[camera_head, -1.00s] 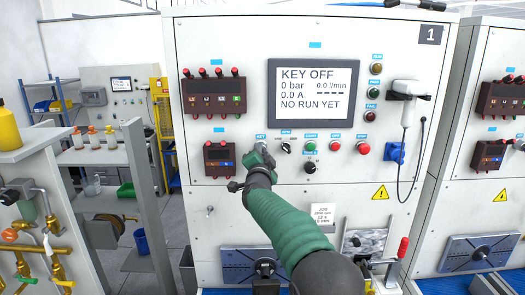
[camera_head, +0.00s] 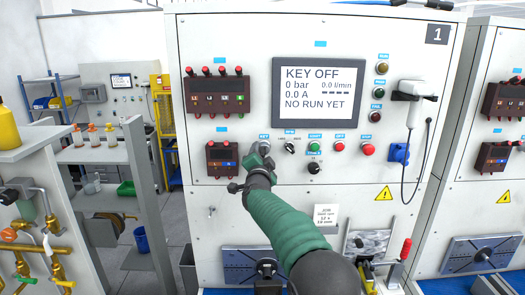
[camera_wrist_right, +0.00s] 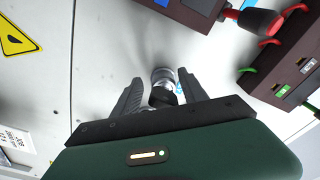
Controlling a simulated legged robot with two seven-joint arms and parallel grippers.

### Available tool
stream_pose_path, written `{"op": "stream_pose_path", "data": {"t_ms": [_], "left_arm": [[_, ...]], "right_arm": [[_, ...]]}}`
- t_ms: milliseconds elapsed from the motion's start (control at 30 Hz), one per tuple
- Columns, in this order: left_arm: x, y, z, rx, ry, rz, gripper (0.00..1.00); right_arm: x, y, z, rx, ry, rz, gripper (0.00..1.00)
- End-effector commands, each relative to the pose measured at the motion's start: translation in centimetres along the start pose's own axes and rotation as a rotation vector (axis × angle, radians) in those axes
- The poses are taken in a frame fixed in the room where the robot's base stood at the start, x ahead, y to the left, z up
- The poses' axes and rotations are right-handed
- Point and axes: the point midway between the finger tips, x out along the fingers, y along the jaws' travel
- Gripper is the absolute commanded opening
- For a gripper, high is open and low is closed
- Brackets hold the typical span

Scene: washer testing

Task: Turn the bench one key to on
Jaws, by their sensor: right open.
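The bench one panel (camera_head: 225,60) carries a screen (camera_head: 318,92) that reads KEY OFF, 0 bar and NO RUN YET. The key switch (camera_head: 265,145) sits at the left end of the control row and is partly hidden by my right gripper (camera_head: 260,157). In the right wrist view the silver and black key switch (camera_wrist_right: 163,84) stands between the two dark fingers of the right gripper (camera_wrist_right: 163,98). The fingers are open, one on each side of it. Contact cannot be told. My left gripper is not in view.
Beside the key are a black selector knob (camera_head: 290,147), a green button (camera_head: 313,147) and red buttons (camera_head: 367,149). A terminal block (camera_head: 221,155) is left of the key. A handheld device (camera_head: 411,100) with a hanging cable is at the right.

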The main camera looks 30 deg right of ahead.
Motion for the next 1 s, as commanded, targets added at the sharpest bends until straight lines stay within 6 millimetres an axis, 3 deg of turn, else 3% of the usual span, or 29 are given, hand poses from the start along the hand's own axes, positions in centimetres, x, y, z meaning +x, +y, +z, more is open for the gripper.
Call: {"op": "stream_pose_path", "data": {"t_ms": [133, 233, 500, 700, 833, 1000], "left_arm": [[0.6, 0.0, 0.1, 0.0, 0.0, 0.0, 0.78], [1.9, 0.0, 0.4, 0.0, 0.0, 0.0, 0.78], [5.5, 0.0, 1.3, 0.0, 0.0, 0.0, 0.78], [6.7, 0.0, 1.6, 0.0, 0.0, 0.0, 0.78], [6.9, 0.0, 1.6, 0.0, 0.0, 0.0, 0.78], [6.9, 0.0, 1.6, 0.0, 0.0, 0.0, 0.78]], "right_arm": [[-0.8, 0.0, -0.1, 0.001, 0.002, -0.003, 0.51], [-2.6, 0.2, 0.1, 0.002, 0.003, -0.004, 0.51], [-10.4, 0.2, 0.7, 0.0, -0.001, -0.003, 0.51], [-14.7, 0.2, 0.8, -0.001, -0.003, 0.001, 0.51], [-16.1, 0.1, 0.8, -0.003, -0.003, 0.002, 0.51], [-16.4, 0.1, 0.9, -0.007, -0.008, 0.003, 0.51]]}}
